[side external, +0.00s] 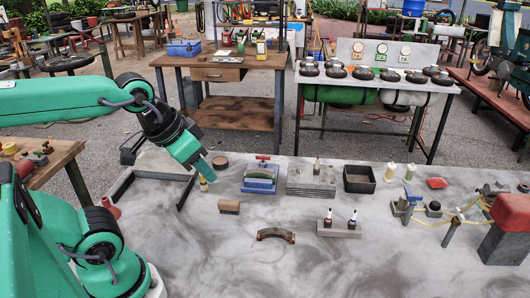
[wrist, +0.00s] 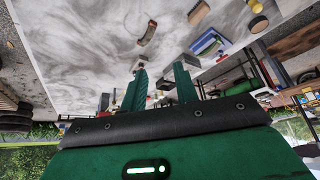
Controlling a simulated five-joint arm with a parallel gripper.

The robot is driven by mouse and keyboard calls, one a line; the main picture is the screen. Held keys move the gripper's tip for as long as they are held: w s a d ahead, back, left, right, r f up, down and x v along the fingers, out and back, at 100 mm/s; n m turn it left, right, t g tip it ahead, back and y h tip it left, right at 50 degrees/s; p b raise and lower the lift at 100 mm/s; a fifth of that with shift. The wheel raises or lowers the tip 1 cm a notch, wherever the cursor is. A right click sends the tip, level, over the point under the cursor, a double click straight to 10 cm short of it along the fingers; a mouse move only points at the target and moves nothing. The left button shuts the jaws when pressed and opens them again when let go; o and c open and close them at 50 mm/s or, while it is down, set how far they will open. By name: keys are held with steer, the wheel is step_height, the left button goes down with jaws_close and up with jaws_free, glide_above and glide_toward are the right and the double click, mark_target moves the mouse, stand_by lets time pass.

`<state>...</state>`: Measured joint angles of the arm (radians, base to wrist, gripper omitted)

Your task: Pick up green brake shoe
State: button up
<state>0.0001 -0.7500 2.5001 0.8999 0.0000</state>
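The brake shoe is a curved arc (side external: 276,236) lying on the grey cart top, front centre in the side view. It looks dark greenish-brown with rusty ends. It also shows as a small brownish arc in the wrist view (wrist: 148,33), beyond my fingertips. My gripper (side external: 205,167) is raised above the back left of the cart top, well apart from the shoe. In the wrist view my two green fingers (wrist: 160,72) are spread with an empty gap between them.
A wooden block-like brush (side external: 229,207) lies left of the shoe. A blue and red fixture (side external: 260,178), stacked grey plates (side external: 311,180) and a black bin (side external: 359,179) stand behind. A small stand with two bottles (side external: 339,228) is close to its right. The front surface is clear.

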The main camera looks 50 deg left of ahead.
steer(key=o, duration=0.4)
